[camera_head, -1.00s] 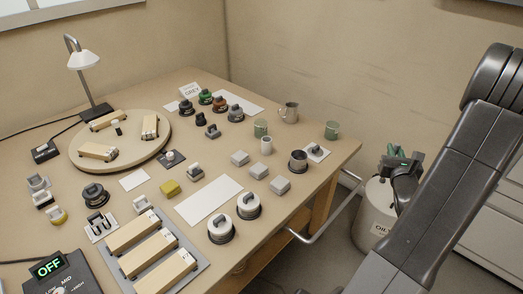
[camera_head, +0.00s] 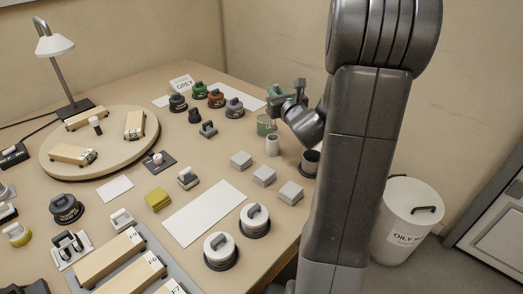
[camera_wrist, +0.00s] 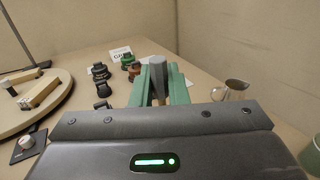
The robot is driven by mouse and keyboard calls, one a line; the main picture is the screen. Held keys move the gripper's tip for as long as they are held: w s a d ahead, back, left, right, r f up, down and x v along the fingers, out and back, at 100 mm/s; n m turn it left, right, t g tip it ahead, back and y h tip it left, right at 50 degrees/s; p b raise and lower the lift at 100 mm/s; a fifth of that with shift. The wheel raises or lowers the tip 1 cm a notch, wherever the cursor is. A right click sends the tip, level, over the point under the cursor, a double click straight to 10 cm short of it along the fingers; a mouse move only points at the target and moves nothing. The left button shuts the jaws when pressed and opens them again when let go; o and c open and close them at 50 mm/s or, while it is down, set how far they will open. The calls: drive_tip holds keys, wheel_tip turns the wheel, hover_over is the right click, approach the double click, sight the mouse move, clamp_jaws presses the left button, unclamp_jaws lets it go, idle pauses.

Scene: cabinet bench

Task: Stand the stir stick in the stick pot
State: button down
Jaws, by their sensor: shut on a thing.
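My gripper (camera_head: 287,100) is over the back right of the bench, its green fingers (camera_wrist: 141,92) shut on a grey upright piece, the stir stick (camera_wrist: 157,72). The stick's top also shows in the head view (camera_head: 299,86); its lower end is hidden. Below and in front of the gripper stand a green cup (camera_head: 264,126) and a small pale cylinder (camera_head: 272,146). A dark cup (camera_head: 310,162) stands nearer, partly behind my arm. I cannot tell which of these vessels is the stick pot.
A metal jug (camera_wrist: 235,89) and another green cup (camera_wrist: 313,155) stand to the right in the wrist view. Several knobbed weights (camera_head: 216,98) are left of the gripper. Grey blocks (camera_head: 264,175) and a white sheet (camera_head: 205,212) lie nearer. An oily-waste bin (camera_head: 408,215) stands off the bench.

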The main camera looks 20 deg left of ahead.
sight(274, 127)
drive_tip(key=f+b, duration=0.1)
drive_tip(key=f, duration=0.8)
drive_tip(key=shift+a+f+b, duration=0.2)
drive_tip(key=shift+f+b, duration=0.2)
drive_tip(key=shift+s, duration=0.1)
drive_tip(key=shift+f, duration=0.15)
drive_tip(key=c, duration=1.8)
unclamp_jaws()
drive_tip(key=shift+c, duration=0.2)
drive_tip(key=o, duration=0.4)
drive_tip(key=shift+o, duration=0.2)
